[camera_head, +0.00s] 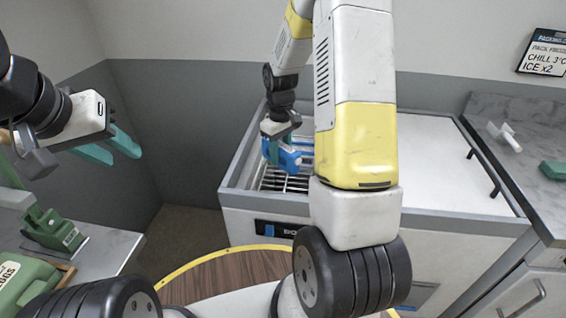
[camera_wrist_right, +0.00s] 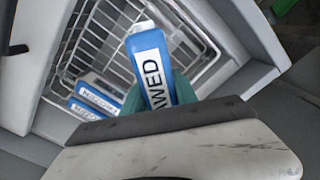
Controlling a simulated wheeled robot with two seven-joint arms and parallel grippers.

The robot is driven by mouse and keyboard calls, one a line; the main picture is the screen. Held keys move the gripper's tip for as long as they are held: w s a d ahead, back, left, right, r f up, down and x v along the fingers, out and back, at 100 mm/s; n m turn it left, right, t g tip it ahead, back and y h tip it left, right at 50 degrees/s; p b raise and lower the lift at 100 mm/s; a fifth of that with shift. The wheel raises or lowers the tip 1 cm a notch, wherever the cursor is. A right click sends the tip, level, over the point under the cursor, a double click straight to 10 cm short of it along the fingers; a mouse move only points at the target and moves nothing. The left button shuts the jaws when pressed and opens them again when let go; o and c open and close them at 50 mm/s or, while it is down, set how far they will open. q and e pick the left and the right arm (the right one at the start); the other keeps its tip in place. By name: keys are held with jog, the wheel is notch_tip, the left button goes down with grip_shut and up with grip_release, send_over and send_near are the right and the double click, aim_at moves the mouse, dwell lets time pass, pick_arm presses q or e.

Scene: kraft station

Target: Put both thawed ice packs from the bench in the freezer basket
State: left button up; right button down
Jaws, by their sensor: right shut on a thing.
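My right gripper (camera_head: 272,150) is shut on a blue ice pack (camera_head: 290,159) above the open part of the freezer. My left gripper (camera_head: 108,148) is open and empty at the left, above the bench.
The freezer's white lid (camera_head: 430,150) covers its right side. The left bench (camera_head: 105,250) holds a green object (camera_head: 52,232) and a green carton (camera_head: 25,282). The right counter (camera_head: 540,200) holds a white item (camera_head: 505,137) and a green item (camera_head: 553,169). A sign (camera_head: 545,53) hangs above.

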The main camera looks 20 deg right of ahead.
jog(key=w+d+f+n, duration=0.2)
jog(key=d+f+n, duration=0.1)
jog(key=d+n, duration=0.4)
send_near(298, 186)
notch_tip(298, 186, down, 6)
jog(key=shift+s+a+r, duration=0.1)
jog(key=shift+r, duration=0.1)
jog(key=shift+f, duration=0.2)
jog(key=c, duration=1)
grip_release()
jog(key=shift+o, duration=0.2)
